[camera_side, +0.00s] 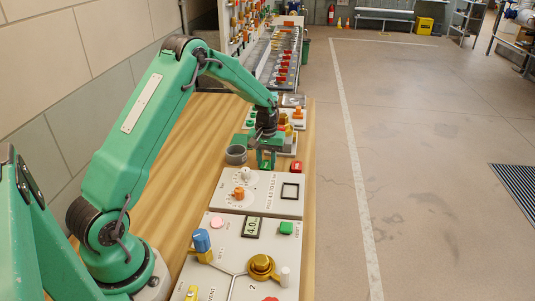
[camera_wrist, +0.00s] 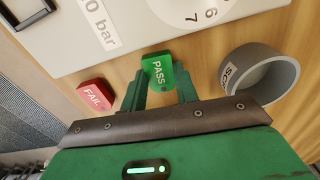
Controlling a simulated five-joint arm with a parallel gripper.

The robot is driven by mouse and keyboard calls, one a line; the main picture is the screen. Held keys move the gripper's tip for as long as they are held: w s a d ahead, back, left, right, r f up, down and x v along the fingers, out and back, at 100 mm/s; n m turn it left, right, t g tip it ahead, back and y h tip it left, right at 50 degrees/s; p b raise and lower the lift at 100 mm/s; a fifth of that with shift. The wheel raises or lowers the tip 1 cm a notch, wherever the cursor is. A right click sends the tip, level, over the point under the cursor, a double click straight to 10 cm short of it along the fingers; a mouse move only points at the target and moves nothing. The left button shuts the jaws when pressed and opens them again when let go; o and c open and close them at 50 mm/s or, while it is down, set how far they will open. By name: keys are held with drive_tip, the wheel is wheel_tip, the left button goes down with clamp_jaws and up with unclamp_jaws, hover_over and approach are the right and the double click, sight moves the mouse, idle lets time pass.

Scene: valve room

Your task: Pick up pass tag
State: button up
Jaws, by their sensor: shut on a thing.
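The green pass tag (camera_wrist: 158,72), marked PASS, is between the two fingers of my gripper (camera_wrist: 160,88) in the wrist view. My gripper is shut on it. The tag's lettered face shows beyond the fingertips, close to the edge of a pale panel. In the side view my gripper (camera_side: 266,157) is low over the wooden bench, and the tag (camera_side: 265,164) shows small and partly hidden between the fingers. I cannot tell whether the tag touches the bench.
A red FAIL tag (camera_wrist: 95,95) lies beside my gripper. A round grey cup (camera_wrist: 262,82), its label partly readable, stands on the other side. The pale panel (camera_side: 225,205) has a dial and a black square outline (camera_side: 290,191). A second panel (camera_side: 230,270) with knobs lies nearer.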

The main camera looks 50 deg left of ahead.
sight(267, 165)
drive_tip(key=shift+r, duration=0.15)
drive_tip(key=shift+r, duration=0.45)
wheel_tip(267, 165, up, 3)
drive_tip(key=shift+d+r, duration=0.15)
drive_tip(key=s+d+r, duration=0.2)
drive_tip(key=d+r, duration=0.4)
drive_tip(key=d, duration=0.5)
drive_tip(key=shift+s+r, duration=0.25)
drive_tip(key=shift+s, duration=0.05)
drive_tip(key=shift+d, duration=0.1)
drive_tip(key=d+n, duration=0.1)
drive_tip(key=d, duration=0.2)
drive_tip(key=shift+s+d, duration=0.15)
drive_tip(key=shift+d, duration=0.2)
drive_tip(key=shift+f, duration=0.15)
drive_tip(key=shift+f, duration=3.15)
